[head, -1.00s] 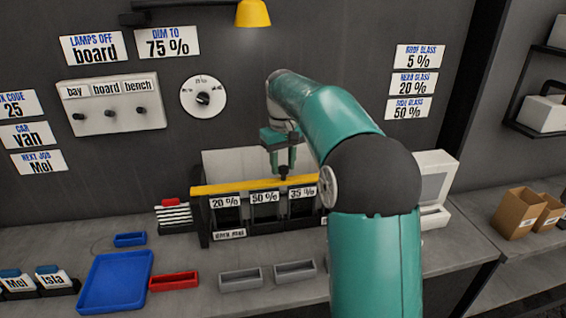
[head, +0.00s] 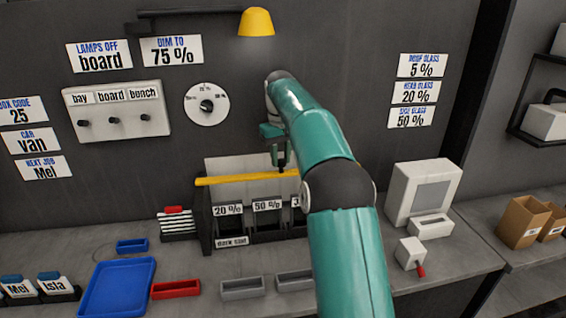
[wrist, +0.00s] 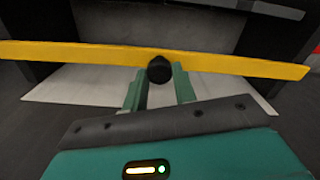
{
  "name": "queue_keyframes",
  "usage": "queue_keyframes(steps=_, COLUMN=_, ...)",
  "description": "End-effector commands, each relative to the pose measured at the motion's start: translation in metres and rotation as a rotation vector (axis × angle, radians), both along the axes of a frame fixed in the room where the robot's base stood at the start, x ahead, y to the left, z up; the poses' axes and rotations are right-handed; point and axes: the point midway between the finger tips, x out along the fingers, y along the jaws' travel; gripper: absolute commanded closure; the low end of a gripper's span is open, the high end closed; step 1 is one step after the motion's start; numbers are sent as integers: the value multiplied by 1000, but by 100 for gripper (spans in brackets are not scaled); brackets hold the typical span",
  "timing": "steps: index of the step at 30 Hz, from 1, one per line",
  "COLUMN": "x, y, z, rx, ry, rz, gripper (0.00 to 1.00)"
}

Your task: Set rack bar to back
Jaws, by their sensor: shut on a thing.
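The yellow rack bar (head: 236,179) lies across the top of the dark rack (head: 205,222), above and behind the 20 % and 50 % labels in the head view. In the wrist view the yellow bar (wrist: 80,56) runs across the picture, slightly tilted, with a round black knob (wrist: 159,68) at its middle. My gripper (head: 278,160) is at the bar in the head view. In the wrist view its green fingers (wrist: 159,86) are on either side of the knob, shut on it. My arm hides the right part of the rack and bar in the head view.
A pale panel (head: 225,164) stands behind the bar. Blue tray (head: 117,286), red tray (head: 176,289) and grey trays (head: 243,288) lie in front. A white machine (head: 418,190) and a small box with a red handle (head: 410,254) stand at the right.

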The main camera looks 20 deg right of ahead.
Motion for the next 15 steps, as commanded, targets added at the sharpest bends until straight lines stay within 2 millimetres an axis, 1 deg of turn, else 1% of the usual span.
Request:
queue_keyframes(steps=1, x=5, y=0, z=1, rx=0, ry=-5, rz=1, gripper=100)
queue_keyframes(steps=4, x=9, y=-1, z=1, rx=-1, ry=-5, rz=1, gripper=100)
queue_keyframes(steps=14, x=12, y=-2, z=2, rx=-3, ry=-13, rz=0, gripper=100)
queue_keyframes(steps=15, x=12, y=-2, z=2, rx=-3, ry=-13, rz=0, gripper=71)
